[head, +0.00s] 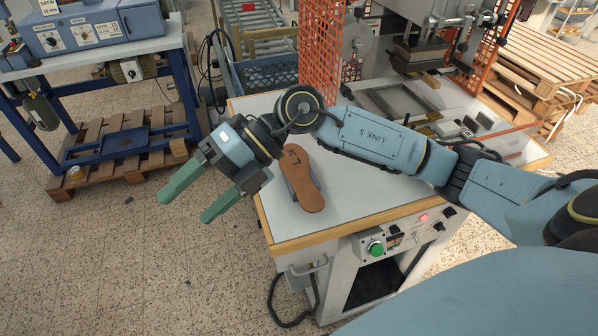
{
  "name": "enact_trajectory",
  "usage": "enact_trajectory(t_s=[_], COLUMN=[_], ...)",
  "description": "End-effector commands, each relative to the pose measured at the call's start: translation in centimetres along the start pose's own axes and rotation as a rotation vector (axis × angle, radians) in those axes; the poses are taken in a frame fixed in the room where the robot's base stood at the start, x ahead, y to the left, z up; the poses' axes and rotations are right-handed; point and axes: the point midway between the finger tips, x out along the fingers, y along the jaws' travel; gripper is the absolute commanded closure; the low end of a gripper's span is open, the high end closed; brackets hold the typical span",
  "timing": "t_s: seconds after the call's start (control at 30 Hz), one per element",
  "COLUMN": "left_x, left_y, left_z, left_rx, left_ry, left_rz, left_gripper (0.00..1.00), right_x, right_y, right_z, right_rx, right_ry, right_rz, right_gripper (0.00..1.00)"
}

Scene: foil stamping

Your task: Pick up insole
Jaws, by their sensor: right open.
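A brown insole (306,186) lies at the left part of the white-topped press table (345,205), on what looks like a grey support. Dark marks show near its upper end. My right gripper (190,201) has green fingers spread apart with nothing between them. It is to the left of the insole, beyond the table's left edge and over the floor in this view, and does not touch the insole. My right arm crosses above the table and hides part of its top. My left gripper is not in view.
A blue crate (268,73) is behind the table. A blue bench (90,45) over a wooden pallet is at left. Tiled floor lies clear at lower left.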

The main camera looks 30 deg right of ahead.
Motion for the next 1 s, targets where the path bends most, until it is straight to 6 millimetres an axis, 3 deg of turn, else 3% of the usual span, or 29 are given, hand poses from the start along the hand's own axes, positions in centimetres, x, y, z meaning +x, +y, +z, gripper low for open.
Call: enact_trajectory(t_s=[0.1, 0.2, 0.4, 0.5, 0.63, 1.0], left_x=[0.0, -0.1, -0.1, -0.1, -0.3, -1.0], left_y=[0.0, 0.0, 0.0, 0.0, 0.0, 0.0], left_z=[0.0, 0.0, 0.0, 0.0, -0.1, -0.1], left_rx=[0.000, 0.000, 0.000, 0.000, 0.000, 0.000], left_ry=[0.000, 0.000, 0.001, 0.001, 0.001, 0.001], left_rz=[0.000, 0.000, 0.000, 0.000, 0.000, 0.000], left_gripper=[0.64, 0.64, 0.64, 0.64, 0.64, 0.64], right_x=[-4.1, -8.8, -16.8, -18.7, -18.9, -16.2], right_y=[-5.4, -8.8, -11.9, -12.4, -13.7, -19.3], right_z=[1.3, 2.4, 3.3, 3.3, 3.2, 3.0], right_rx=[-0.005, 0.037, 0.151, 0.187, 0.203, 0.199], right_ry=[0.025, 0.011, -0.050, -0.068, -0.073, -0.071], right_rz=[-0.384, -0.668, -1.037, -1.118, -1.149, -1.143], right_gripper=[0.25, 0.25, 0.25, 0.25, 0.25, 0.25])
